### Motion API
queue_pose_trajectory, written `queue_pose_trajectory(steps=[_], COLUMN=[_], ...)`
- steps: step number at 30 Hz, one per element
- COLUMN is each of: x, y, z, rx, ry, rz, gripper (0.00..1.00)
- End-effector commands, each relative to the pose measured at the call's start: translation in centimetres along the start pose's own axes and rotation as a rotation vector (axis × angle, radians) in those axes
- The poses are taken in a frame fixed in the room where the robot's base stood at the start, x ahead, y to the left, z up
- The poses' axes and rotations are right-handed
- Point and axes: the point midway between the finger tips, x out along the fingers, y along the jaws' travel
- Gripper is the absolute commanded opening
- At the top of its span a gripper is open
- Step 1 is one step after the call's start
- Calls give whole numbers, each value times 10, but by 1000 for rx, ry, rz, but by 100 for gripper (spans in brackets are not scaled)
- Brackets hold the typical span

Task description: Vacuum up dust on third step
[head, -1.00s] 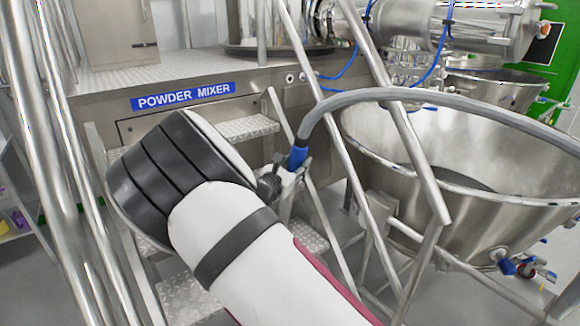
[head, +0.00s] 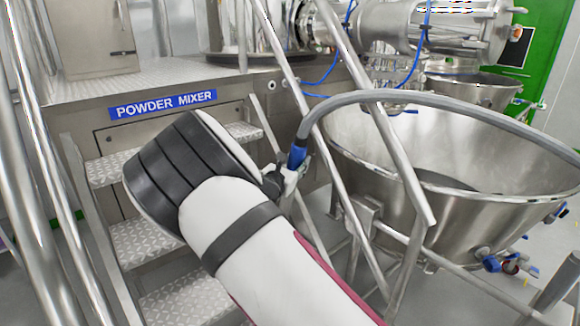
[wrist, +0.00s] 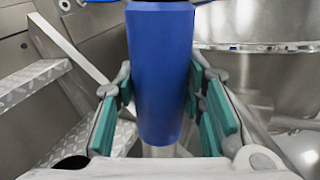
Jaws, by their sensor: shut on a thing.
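My gripper (wrist: 161,100) is shut on the blue handle of the vacuum hose (wrist: 160,70), with its green pads on both sides of it. In the head view the blue handle (head: 297,157) stands near upright at the gripper, and the grey hose (head: 400,97) arches from it to the right. The metal steps have treaded plates: a lower one (head: 180,303), one above it (head: 140,243) and a higher one (head: 103,171). My arm covers much of the stairs. The handle's lower end is mostly hidden, and I cannot make out dust on any step.
Slanted handrails (head: 385,130) stand close to the gripper on the right, with more rails at left (head: 45,130). A large steel bowl (head: 500,215) stands right of the stairs. The platform with the POWDER MIXER sign (head: 163,104) is behind.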

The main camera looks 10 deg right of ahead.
Motion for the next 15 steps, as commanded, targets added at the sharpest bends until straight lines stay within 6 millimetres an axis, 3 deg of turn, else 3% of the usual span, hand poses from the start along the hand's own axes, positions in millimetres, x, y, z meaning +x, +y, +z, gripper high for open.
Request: queue_pose_trajectory(steps=[15], x=[31], y=[-14], z=[5], rx=[2], ry=[-2], rz=[0], gripper=[9])
